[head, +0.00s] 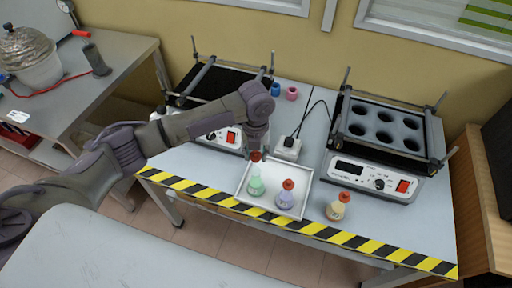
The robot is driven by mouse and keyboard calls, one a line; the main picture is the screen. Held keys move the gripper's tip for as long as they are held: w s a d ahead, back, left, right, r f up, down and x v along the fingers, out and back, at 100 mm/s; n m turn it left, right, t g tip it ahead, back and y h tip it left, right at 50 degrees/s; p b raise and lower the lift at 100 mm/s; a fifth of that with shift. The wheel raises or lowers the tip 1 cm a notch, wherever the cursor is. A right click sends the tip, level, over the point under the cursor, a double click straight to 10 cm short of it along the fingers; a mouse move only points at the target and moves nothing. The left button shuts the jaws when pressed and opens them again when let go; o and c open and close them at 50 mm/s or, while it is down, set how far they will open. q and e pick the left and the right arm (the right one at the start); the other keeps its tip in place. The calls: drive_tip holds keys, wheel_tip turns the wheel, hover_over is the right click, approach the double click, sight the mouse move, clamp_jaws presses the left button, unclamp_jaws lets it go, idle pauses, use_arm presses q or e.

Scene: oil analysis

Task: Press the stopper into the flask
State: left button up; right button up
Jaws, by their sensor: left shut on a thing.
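A small flask with green contents (256,186) stands upright in a white tray (240,187) on the grey table. A red stopper (255,157) is at the top of its neck; I cannot tell how deep it sits. My left gripper (256,150) points down over this flask, shut on the red stopper, its fingers small and partly hidden by the wrist. A flask with purple contents (285,200) and a red stopper stands in the same tray. A flask with cream contents (337,210), also red-stoppered, stands on the table right of the tray. My right gripper is not in view.
A shaker block (384,126) with round wells stands at the right, and another device (222,84) stands behind my left arm. A white box with a cable (288,147) sits behind the tray. Striped tape (300,226) marks the table's front edge.

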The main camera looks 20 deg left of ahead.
use_arm(q)
drive_tip(key=shift+f+m, duration=0.2)
drive_tip(key=shift+m, duration=0.2)
wheel_tip(320, 180, down, 4)
drive_tip(key=b, duration=0.5)
drive_tip(key=shift+f, duration=1.1)
drive_tip(key=shift+w, duration=0.1)
drive_tip(key=shift+p, duration=0.35)
idle(0.7)
drive_tip(key=shift+f+p, duration=0.15)
drive_tip(key=shift+p, duration=0.25)
idle(0.7)
